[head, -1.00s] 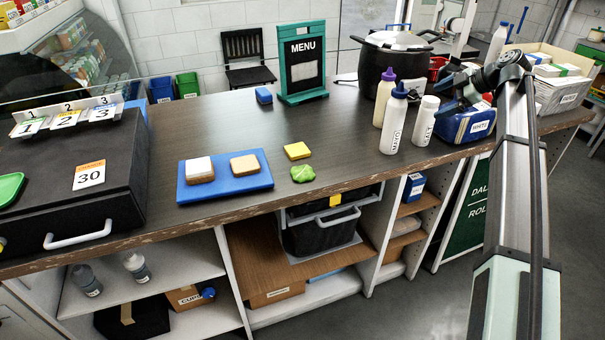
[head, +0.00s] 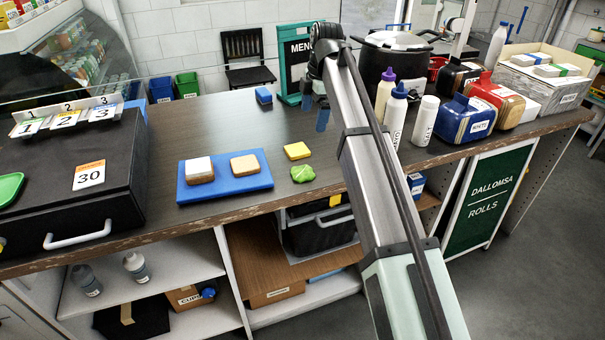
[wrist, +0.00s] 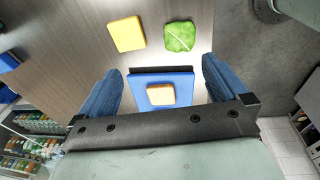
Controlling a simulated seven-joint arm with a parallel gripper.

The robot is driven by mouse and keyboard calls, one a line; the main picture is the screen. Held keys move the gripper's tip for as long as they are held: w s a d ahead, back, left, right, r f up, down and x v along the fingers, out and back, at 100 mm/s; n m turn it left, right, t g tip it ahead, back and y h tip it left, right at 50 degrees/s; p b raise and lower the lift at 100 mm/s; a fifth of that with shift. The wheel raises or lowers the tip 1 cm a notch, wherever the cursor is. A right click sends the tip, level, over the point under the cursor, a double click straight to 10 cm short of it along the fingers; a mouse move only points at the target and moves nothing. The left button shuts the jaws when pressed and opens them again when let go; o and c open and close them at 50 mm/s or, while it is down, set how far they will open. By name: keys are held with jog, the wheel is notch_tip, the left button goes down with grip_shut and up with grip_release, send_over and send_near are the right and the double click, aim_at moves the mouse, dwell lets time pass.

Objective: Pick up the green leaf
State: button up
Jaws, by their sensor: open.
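The green leaf (head: 303,174) lies flat on the dark wooden counter near its front edge, just in front of the yellow cheese-like square (head: 296,151). In the wrist view the leaf (wrist: 180,37) is at the top, right of centre, beside the yellow square (wrist: 127,34). My gripper (head: 314,111) is open and empty above the counter, behind and slightly right of the leaf. In the wrist view its blue fingers (wrist: 161,66) are spread wide, and the leaf is beyond their tips. Nothing covers the leaf in either view.
A blue board (head: 225,182) with two bread pieces lies left of the leaf. A menu stand (head: 290,70) is close behind my gripper. Bottles (head: 395,118), a black pot (head: 383,70) and containers stand right. A blue block (head: 264,96) lies behind; the mid-counter is clear.

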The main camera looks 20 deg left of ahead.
jog(key=m+h, duration=0.1)
jog(key=h, duration=0.1)
send_over(299, 172)
notch_tip(299, 172, down, 2)
jog(key=f, duration=0.1)
notch_tip(299, 172, down, 13)
jog(key=shift+f, duration=0.1)
dwell(0.4)
jog(key=c, duration=1)
